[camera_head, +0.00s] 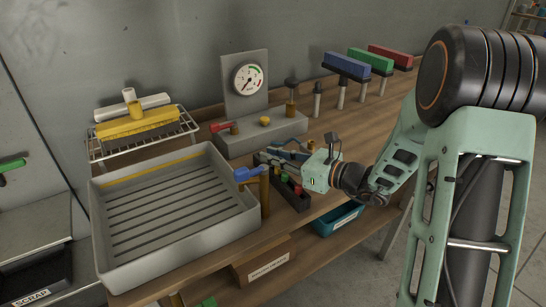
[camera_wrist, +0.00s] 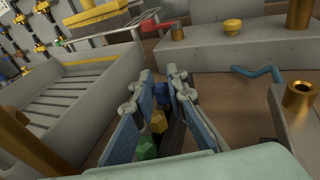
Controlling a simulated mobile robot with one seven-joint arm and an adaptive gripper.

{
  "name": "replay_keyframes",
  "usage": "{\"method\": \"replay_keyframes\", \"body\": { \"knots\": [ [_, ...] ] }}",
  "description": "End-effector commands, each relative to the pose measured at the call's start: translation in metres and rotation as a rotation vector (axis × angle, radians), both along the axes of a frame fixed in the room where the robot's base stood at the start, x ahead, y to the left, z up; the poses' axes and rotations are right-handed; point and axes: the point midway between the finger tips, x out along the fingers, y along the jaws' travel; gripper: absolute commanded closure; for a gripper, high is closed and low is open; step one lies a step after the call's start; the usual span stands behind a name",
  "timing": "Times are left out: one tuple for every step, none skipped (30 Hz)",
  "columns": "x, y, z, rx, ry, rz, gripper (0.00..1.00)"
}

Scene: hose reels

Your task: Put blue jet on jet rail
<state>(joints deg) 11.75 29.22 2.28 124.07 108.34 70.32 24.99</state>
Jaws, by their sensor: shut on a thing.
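My gripper (camera_head: 262,159) reaches left over the bench, just above the black jet rail (camera_head: 292,195), which carries small coloured jets. The wrist view shows the fingers (camera_wrist: 162,76) drawn in with a narrow gap between them. I cannot tell whether the blue jet touches the rail.
A grey slatted tray (camera_head: 125,268) lies at left. A gauge stand (camera_head: 236,100) is behind. A teal bin (camera_head: 338,219) sits below at right. Blue, green and red blocks stand at the back.

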Motion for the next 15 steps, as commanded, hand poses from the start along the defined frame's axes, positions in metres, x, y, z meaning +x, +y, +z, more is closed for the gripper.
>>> {"method": "replay_keyframes", "body": {
  "knots": [
    [0.000, 0.000, 0.001, 0.000, -0.001, 0.000, 0.99],
    [0.000, 0.000, 0.002, 0.000, -0.001, 0.000, 0.99],
    [0.000, 0.000, 0.002, 0.000, -0.001, 0.000, 0.99],
    [0.000, 0.000, 0.002, 0.000, -0.001, 0.000, 0.99],
    [0.000, 0.000, 0.001, 0.000, -0.001, 0.000, 0.99],
    [0.000, 0.000, 0.000, 0.000, -0.001, 0.000, 0.99],
    [0.000, 0.000, -0.001, 0.000, -0.001, 0.000, 0.99],
    [0.000, 0.000, -0.003, 0.000, -0.001, 0.000, 0.99],
    [0.000, 0.000, -0.004, 0.000, -0.001, 0.000, 0.99],
    [0.000, 0.000, -0.005, 0.000, -0.001, 0.000, 0.99],
    [0.000, 0.000, -0.006, 0.000, -0.001, 0.000, 0.99],
    [0.000, 0.000, -0.007, 0.000, -0.001, 0.000, 0.99],
    [0.000, 0.000, -0.008, 0.000, -0.001, 0.000, 0.99],
    [0.000, 0.000, -0.009, 0.000, -0.001, 0.000, 0.99],
    [0.000, 0.000, -0.010, 0.000, -0.001, 0.000, 0.99]
  ]
}}
